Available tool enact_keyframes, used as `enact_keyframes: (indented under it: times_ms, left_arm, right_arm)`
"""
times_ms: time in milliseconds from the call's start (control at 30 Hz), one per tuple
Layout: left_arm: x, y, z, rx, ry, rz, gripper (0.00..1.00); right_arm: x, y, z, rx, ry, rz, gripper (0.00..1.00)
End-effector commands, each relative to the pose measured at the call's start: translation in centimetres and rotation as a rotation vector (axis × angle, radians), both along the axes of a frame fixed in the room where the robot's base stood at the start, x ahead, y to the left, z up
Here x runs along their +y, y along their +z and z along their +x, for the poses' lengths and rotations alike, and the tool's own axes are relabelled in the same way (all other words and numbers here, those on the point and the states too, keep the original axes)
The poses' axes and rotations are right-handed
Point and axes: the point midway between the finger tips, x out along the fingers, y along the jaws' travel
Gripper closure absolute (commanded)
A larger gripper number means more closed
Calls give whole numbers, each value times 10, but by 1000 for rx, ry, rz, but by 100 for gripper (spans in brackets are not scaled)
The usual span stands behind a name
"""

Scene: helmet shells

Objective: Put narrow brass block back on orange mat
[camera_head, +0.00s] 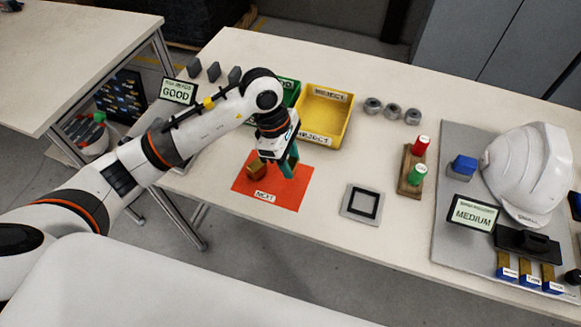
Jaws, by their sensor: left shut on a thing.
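A small brass block (256,168) is at the orange mat (290,192), over its upper left part. The mat is flat on the white table and has a NEXT label at its front edge. My left gripper (277,166) reaches down over the mat with teal fingers, shut on the brass block. The fingers partly hide the grip, and I cannot tell whether the block touches the mat. My right gripper is not in view.
A yellow REJECT bin (325,112) and a green bin (290,90) stand behind the mat. A square frame (362,204) lies to its right. Further right are a stand with red and green knobs (413,170) and a white helmet (528,170) on a grey board.

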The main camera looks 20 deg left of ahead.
Motion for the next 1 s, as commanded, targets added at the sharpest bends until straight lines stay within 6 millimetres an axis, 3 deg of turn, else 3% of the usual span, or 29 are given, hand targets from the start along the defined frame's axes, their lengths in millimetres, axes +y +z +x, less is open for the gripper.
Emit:
enact_keyframes:
  times_ms: [267,633,667,700,767,1000]
  left_arm:
    - [0,-34,-1,3,-1,-1,97]
    - [0,-40,0,-1,-2,0,97]
    - [0,-38,-1,1,-1,0,59]
    - [0,-38,-1,1,-1,0,53]
    - [0,-38,-1,1,-1,0,43]
    - [0,-38,-1,1,-1,0,42]
  right_arm:
    - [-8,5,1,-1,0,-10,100]
    - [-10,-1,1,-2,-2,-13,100]
    - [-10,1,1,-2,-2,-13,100]
    - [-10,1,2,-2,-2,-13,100]
    - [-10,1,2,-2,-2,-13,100]
    - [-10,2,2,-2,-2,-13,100]
